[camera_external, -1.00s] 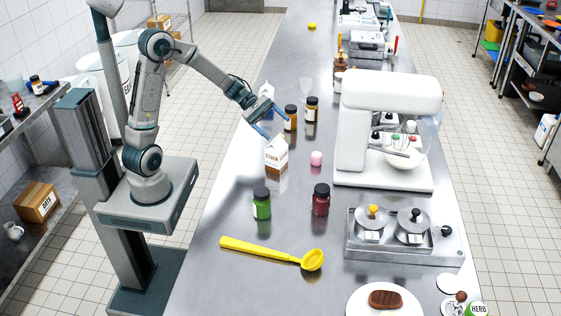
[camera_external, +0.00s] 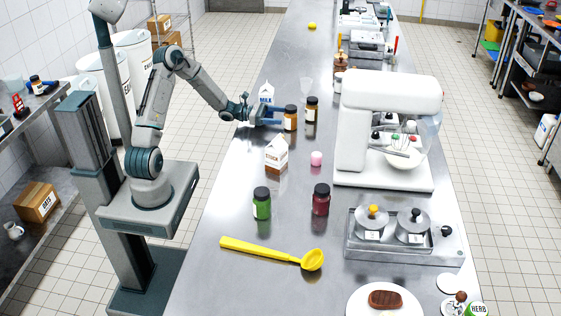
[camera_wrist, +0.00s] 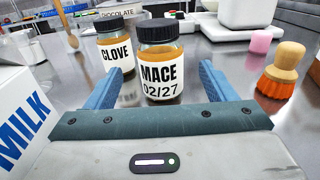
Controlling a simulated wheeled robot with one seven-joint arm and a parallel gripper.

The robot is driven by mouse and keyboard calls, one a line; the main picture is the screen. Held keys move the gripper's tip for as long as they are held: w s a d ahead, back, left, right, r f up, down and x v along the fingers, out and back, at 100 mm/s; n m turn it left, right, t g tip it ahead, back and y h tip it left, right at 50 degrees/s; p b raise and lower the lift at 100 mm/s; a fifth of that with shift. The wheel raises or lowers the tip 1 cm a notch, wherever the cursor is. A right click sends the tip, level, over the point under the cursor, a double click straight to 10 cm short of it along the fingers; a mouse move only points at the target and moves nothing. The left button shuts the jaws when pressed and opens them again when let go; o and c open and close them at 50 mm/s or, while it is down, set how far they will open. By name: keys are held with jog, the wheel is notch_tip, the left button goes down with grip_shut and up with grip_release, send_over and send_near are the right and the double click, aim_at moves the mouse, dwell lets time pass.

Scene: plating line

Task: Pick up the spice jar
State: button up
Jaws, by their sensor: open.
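The spice jar (camera_external: 291,119), amber with a dark lid, stands upright on the steel counter. In the wrist view the jar (camera_wrist: 161,72) is labelled MACE 02/27 and appears between my two blue fingers, with visible gaps on both sides. My gripper (camera_external: 279,117) is low over the counter, level with the jar, and open; its fingers also show in the wrist view (camera_wrist: 160,70). A second similar jar (camera_external: 312,109), labelled CLOVE in the wrist view (camera_wrist: 115,57), stands just behind, outside the fingers.
A milk carton (camera_external: 266,95) stands close beside my gripper; it fills the left of the wrist view (camera_wrist: 25,118). A stock carton (camera_external: 276,156) and pink item (camera_external: 316,158) stand nearer the camera. A white mixer (camera_external: 360,130) is to the right. A brush (camera_wrist: 283,72) shows at right.

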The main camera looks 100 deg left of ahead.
aim_at(295, 118)
jog(key=shift+w+f, duration=0.1)
jog(key=shift+f, duration=0.35)
jog(key=shift+w+r, duration=0.1)
jog(key=shift+w, duration=0.25)
jog(key=w+p, duration=0.1)
jog(key=w, duration=0.5)
jog(key=shift+w+d, duration=0.1)
jog(key=shift+w, duration=0.25)
jog(key=c, duration=1.2)
